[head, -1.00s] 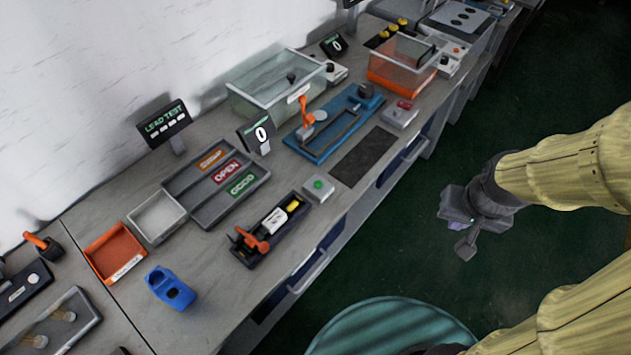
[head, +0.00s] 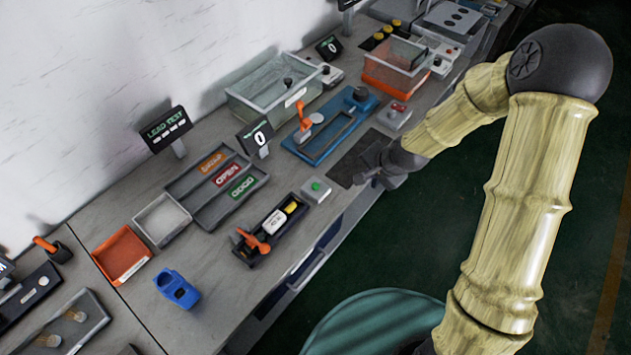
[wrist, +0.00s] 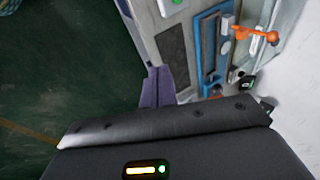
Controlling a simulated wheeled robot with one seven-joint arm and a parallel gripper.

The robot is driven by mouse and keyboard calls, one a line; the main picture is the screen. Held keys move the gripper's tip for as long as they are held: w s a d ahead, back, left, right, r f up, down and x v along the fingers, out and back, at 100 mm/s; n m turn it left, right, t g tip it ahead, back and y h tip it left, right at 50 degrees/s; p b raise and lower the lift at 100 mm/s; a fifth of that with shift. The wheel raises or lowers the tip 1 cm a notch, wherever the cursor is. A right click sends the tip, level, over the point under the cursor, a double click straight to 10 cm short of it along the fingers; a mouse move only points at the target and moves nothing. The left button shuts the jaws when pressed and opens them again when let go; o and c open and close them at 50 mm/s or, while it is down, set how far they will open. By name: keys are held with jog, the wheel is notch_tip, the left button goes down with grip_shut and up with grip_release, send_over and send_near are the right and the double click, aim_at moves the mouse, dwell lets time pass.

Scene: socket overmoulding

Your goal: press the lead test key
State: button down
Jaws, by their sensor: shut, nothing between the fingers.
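A small grey box with a round green key (head: 316,187) sits near the front edge of the bench, beside the black test fixture (head: 275,227). The fixture has an orange lever clamp and holds a white and yellow piece. The LEAD TEST display (head: 166,129) stands at the back by the wall. My gripper (head: 366,182) is shut and empty, at the bench's front edge, to the right of the green key and apart from it. In the wrist view my gripper's fingers (wrist: 158,88) are together.
A dark mat (head: 357,158) lies just behind my gripper. A blue fixture (head: 330,135) with an orange lever is beyond it. Sorting trays (head: 215,185) marked SCRAP, OPEN and GOOD, an orange bin (head: 122,256) and a blue holder (head: 177,289) are to the left.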

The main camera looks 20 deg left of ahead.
aim_at(318, 188)
jog(key=w+a+f+m+t+y+p, duration=0.1)
jog(key=w+a+f+m+p, duration=0.1)
jog(key=a+f+m, duration=0.2)
jog(key=w+a+f+m+t+y+p, duration=0.1)
jog(key=w+a+f+m+y+p, duration=0.1)
jog(key=a+m, duration=0.5)
jog(key=a+f, duration=0.1)
jog(key=a, duration=0.3)
jog(key=shift+w+a+f+m, duration=0.2)
jog(key=shift+w+f+m, duration=0.1)
jog(key=shift+f, duration=0.05)
notch_tip(318, 188, down, 9)
jog(key=b, duration=0.6)
jog(key=shift+r, duration=0.1)
dwell(1.1)
jog(key=shift+f+b, duration=0.4)
jog(key=shift+b, duration=0.05)
